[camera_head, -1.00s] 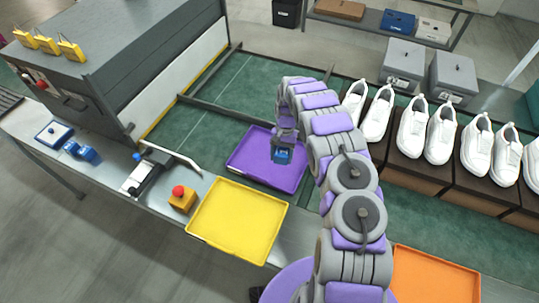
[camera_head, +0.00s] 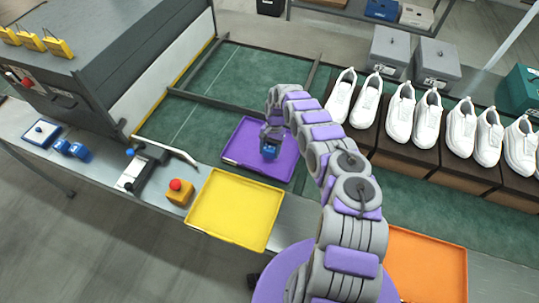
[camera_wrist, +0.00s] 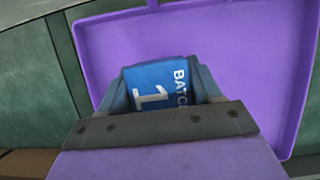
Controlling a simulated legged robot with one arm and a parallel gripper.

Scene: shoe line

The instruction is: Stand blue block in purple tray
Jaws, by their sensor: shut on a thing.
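The purple tray (camera_head: 243,139) lies on the green belt, left of my arm in the head view. It fills much of the wrist view (camera_wrist: 265,55). My gripper (camera_head: 270,149) is over the tray's right part, shut on the blue block (camera_wrist: 158,88). The block shows white lettering "BATC" and a "1" in the wrist view. In the head view the block (camera_head: 269,152) is small, below the jaws. I cannot tell whether its lower end touches the tray floor. The gripper body hides part of the block.
A yellow tray (camera_head: 236,208) is in front of the purple one, and an orange tray (camera_head: 425,262) is at lower right. A red-button box (camera_head: 179,192) and a clamp device (camera_head: 140,170) stand left. White shoes (camera_head: 402,108) on brown boxes line the right.

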